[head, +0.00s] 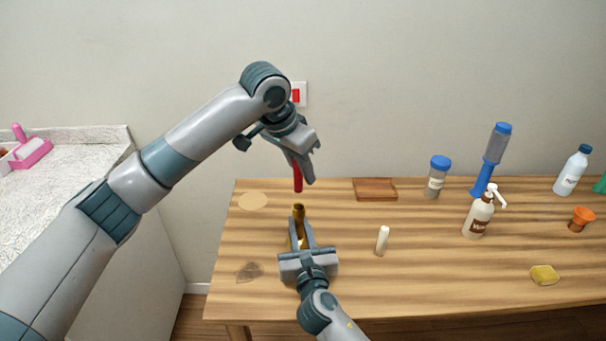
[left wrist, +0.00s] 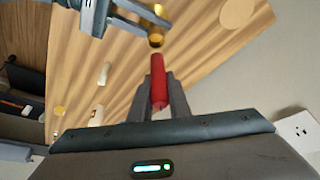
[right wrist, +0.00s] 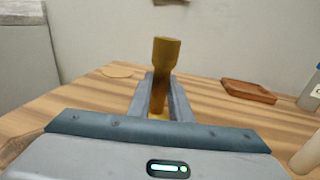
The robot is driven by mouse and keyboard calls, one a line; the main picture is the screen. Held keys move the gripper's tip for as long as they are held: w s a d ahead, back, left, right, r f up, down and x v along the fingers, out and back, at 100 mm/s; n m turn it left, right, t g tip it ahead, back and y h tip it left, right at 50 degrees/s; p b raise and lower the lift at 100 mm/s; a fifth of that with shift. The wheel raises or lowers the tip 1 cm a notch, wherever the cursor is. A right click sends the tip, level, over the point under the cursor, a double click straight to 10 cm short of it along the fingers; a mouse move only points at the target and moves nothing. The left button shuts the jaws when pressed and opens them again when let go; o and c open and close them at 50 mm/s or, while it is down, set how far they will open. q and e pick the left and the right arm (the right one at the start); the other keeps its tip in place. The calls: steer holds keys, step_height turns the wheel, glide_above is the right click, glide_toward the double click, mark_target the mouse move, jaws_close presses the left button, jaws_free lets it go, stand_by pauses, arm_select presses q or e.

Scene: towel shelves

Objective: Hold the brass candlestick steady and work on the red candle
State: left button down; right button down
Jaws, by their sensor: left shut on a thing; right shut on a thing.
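The red candle (head: 298,178) is in my left gripper (head: 302,166), which is shut on it and holds it upright above the brass candlestick (head: 299,212). In the left wrist view the red candle (left wrist: 158,80) sits between the fingers, its free end pointing toward the candlestick's cup (left wrist: 156,40), with a gap between them. The candlestick stands on the table. My right gripper (head: 301,240) is shut on its stem. In the right wrist view the candlestick (right wrist: 164,75) is upright between the fingers, and its base is mostly hidden.
A white candle (head: 382,240) stands on the wooden table (head: 350,285) right of my right gripper. A wooden tray (head: 375,189) lies behind. A pump bottle (head: 479,215), a jar (head: 436,178) and a yellow sponge (head: 544,275) are further right. A round tan disc (head: 253,201) lies at left.

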arm_select(q)
steer(key=shift+r, duration=1.4)
arm_select(e)
steer(key=c, duration=1.5)
jaws_free()
steer(key=shift+c, duration=0.2)
steer(key=s, duration=0.4)
steer(key=s+d, duration=0.1)
steer(key=s, duration=0.3)
steer(key=s+d, duration=0.1)
steer(key=s, duration=0.3)
arm_select(q)
steer(key=shift+s+f, duration=0.1)
steer(key=shift+s, duration=0.05)
arm_select(e)
steer(key=shift+s+f, duration=0.1)
